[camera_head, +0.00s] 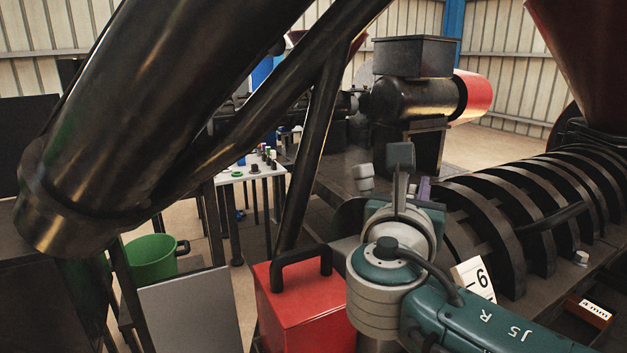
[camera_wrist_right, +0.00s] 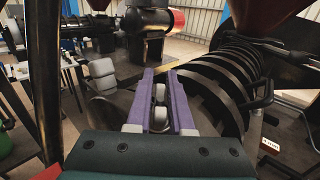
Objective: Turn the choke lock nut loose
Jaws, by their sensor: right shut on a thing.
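My right gripper (camera_wrist_right: 160,90) fills the middle of the right wrist view, with two purple fingers close together. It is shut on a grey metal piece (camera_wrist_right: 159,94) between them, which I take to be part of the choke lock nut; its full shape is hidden. In the head view my right wrist covers most of this spot at the near end of the screw press (camera_head: 541,216). A pale grey block (camera_head: 364,178) stands just left of the gripper and also shows in the wrist view (camera_wrist_right: 103,69). My left gripper is not in view.
A large black cylinder (camera_head: 150,110) and its struts cross the left. A red box with a black handle (camera_head: 297,304) stands close to my right wrist. A numbered white card (camera_head: 474,277) is right of it. A green bucket (camera_head: 152,259) and white table (camera_head: 250,170) stand farther left.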

